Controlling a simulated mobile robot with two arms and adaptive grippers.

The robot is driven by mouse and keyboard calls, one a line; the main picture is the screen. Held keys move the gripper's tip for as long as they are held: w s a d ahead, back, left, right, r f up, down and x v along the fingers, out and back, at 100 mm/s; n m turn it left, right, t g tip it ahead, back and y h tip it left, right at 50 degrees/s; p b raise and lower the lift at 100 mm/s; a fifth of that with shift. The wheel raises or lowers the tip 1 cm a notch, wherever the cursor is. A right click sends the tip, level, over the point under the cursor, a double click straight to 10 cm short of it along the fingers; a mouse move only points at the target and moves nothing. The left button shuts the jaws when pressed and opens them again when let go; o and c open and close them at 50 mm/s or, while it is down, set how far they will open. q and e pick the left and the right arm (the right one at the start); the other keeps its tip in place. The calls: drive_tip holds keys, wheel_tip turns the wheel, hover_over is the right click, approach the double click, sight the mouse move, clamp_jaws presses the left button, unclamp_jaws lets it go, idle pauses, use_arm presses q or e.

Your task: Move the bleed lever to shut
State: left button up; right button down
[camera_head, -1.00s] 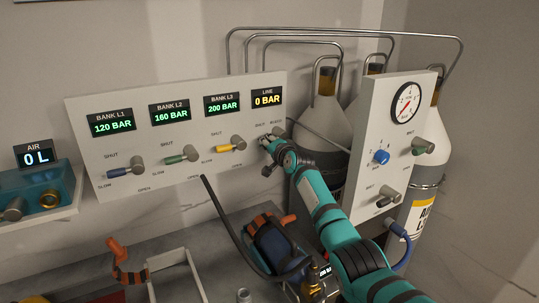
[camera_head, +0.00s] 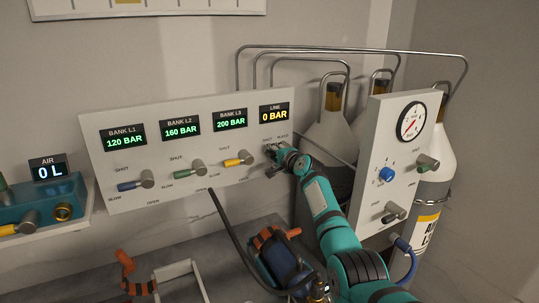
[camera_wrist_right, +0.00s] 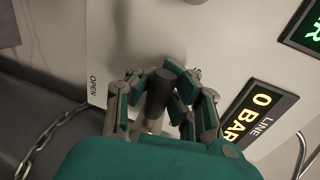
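The bleed lever stands on the white valve panel (camera_head: 185,185), below the yellow "LINE 0 BAR" display (camera_head: 273,112). Small "SHUT" and "BLEED" labels show above it in the head view. There my right gripper (camera_head: 272,157) is at the panel and hides most of the lever. In the right wrist view a dark cylindrical lever end (camera_wrist_right: 158,92) sits between the two fingers of my right gripper (camera_wrist_right: 160,88). The fingers stand close on both sides; I cannot tell whether both press on it. My left gripper is out of view.
Blue, green and yellow (camera_head: 238,159) levers sit left on the panel. A gauge panel (camera_head: 385,150) and gas cylinders stand to the right. A black hose (camera_head: 232,225) hangs below the panel. A blue cylinder with an orange valve (camera_head: 272,240) lies on the bench beside my arm.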

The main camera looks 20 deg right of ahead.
drive_tip(key=shift+s+d+f, duration=0.15)
drive_tip(key=shift+d+f, duration=0.05)
drive_tip(key=shift+f, duration=0.45)
drive_tip(key=c, duration=1.9)
unclamp_jaws()
drive_tip(key=shift+o, duration=1.3)
drive_tip(key=shift+s+d+r, duration=0.1)
drive_tip(key=shift+s+r, duration=0.1)
drive_tip(key=shift+s, duration=0.05)
drive_tip(key=o, duration=0.6)
drive_tip(key=shift+s+d+r, duration=0.35)
drive_tip(key=shift+s+r, duration=0.15)
drive_tip(key=shift+s, duration=0.05)
drive_tip(key=shift+c, duration=0.2)
drive_tip(key=shift+w+a+f, duration=0.1)
drive_tip(key=shift+w+a, duration=0.1)
drive_tip(key=shift+w, duration=0.15)
drive_tip(key=shift+a, duration=0.15)
drive_tip(key=shift+s+r, duration=0.2)
drive_tip(key=shift+s, duration=0.15)
drive_tip(key=v, duration=1.1)
drive_tip(key=shift+s, duration=0.15)
drive_tip(key=shift+f, duration=0.1)
